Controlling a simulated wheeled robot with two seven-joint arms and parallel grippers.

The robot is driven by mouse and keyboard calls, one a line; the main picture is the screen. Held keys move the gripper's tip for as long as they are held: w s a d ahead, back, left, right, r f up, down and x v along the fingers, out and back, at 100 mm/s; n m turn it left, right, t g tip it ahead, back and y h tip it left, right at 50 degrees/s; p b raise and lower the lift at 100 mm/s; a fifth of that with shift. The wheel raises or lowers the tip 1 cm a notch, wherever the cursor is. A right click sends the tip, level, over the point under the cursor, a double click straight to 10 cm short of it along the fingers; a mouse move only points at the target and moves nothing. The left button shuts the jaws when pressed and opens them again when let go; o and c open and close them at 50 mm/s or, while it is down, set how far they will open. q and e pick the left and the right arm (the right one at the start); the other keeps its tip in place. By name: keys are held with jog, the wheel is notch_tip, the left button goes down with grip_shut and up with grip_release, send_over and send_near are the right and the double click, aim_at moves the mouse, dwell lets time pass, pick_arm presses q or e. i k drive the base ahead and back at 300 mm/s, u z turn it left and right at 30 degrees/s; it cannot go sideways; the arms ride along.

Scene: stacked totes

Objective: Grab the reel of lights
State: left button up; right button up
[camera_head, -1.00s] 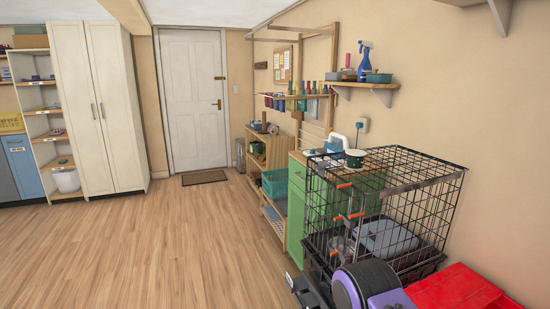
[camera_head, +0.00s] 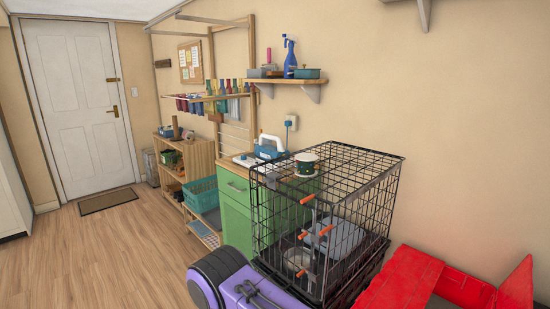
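A small reel (camera_head: 306,163) with pale rims and a dark green middle sits upright on what looks like the top of a black wire cage (camera_head: 352,180). It looks like the reel of lights, but it is too small to make out any bulbs. The cage stands against the wall, right of the green cabinet. Neither of my grippers shows in the head view, and nothing is touching the reel.
A purple object with a black wheel (camera_head: 218,277) is in front of the cage, and an open red tote (camera_head: 405,278) is to its right. A green cabinet (camera_head: 235,205) and wooden shelf (camera_head: 199,158) line the wall. Wooden floor (camera_head: 110,255) is clear at left.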

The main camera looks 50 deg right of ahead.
aim_at(306, 162)
jog(key=i, duration=2.55)
jog(key=z, duration=3.65)
